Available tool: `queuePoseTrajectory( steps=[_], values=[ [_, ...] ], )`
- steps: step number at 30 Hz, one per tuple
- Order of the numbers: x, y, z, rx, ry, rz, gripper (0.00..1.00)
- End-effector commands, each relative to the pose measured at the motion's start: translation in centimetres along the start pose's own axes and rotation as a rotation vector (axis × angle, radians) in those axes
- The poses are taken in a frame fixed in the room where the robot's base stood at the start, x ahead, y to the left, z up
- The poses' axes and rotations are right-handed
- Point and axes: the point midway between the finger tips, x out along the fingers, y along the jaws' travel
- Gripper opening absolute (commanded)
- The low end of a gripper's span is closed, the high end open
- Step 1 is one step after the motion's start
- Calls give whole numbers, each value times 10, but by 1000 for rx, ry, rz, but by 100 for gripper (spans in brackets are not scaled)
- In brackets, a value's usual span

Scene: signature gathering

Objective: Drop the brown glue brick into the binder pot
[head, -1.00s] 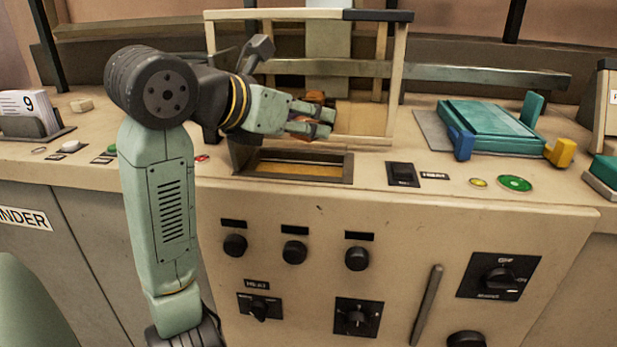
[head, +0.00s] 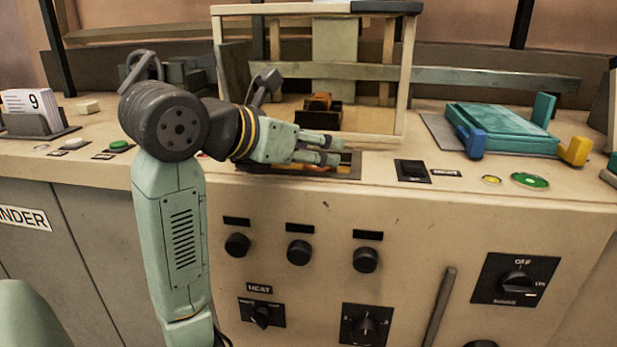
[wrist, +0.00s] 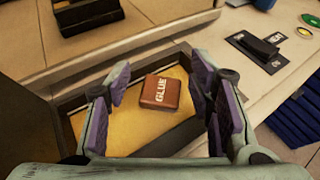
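The brown glue brick (wrist: 159,92), marked GLUE, shows in the wrist view within the opening of the binder pot (head: 351,173). It lies flat over the pot's amber contents; how deep it sits is hard to tell.
Behind the pot is a pale open frame (head: 402,75). Inside it stands a dark holder with an orange-brown top (head: 319,102). A black switch (head: 413,170), a teal press block (head: 500,128) and coloured buttons lie to the right.

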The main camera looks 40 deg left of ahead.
Motion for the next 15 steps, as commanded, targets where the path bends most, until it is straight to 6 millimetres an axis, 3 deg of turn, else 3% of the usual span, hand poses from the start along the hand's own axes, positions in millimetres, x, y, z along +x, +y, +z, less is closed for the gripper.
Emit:
queuePoseTrajectory(
  steps=[4, 15],
  values=[
    [0, 0, 0, 0, 0, 0, 59],
    [-6, 0, 0, 0, 0, 2, 59]
  ],
)
